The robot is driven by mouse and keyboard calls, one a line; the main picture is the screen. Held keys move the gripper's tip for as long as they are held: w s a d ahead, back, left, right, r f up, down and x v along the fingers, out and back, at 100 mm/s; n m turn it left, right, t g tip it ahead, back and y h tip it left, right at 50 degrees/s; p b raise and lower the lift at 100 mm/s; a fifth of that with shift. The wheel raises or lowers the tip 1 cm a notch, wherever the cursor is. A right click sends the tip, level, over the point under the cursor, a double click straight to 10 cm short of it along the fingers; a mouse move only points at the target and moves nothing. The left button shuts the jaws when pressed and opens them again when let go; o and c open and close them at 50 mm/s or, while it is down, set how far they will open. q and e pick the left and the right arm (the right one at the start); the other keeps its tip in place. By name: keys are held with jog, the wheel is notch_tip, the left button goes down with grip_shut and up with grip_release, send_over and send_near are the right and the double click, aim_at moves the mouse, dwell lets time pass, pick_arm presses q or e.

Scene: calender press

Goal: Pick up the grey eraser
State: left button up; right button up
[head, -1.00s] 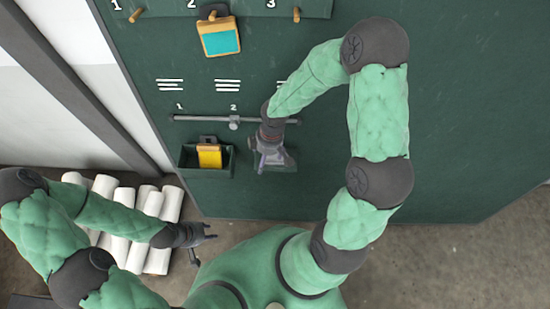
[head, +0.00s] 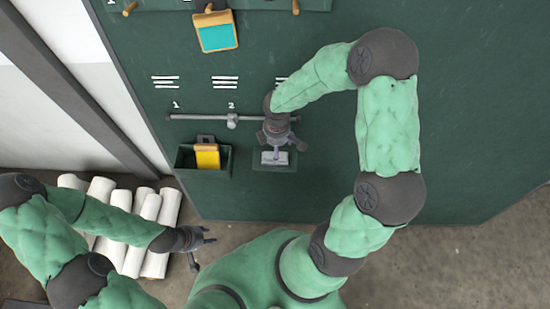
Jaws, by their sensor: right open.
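The grey eraser (head: 274,158) is a small light-grey block on a dark green ledge or tray (head: 262,168) fixed to the green board. My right gripper (head: 276,145) is open, with its fingers spread just above the eraser in the picture. I cannot tell whether the fingers touch the eraser. My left gripper (head: 205,240) hangs at the lower left, far from the eraser, over the floor beside white rolls. Its fingers look spread apart with nothing between them.
A dark bin (head: 186,163) holding a yellow tag (head: 207,156) stands left of the eraser. A grey rail with a slider (head: 232,121) runs above. A teal-faced orange tag (head: 216,37) hangs higher up. White rolls (head: 140,230) lie on the floor. The board's right side is clear.

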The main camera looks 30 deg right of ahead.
notch_tip(320, 180, down, 5)
jog(key=shift+r+b, duration=0.1)
jog(key=shift+b, duration=0.95)
jog(key=c, duration=1.3)
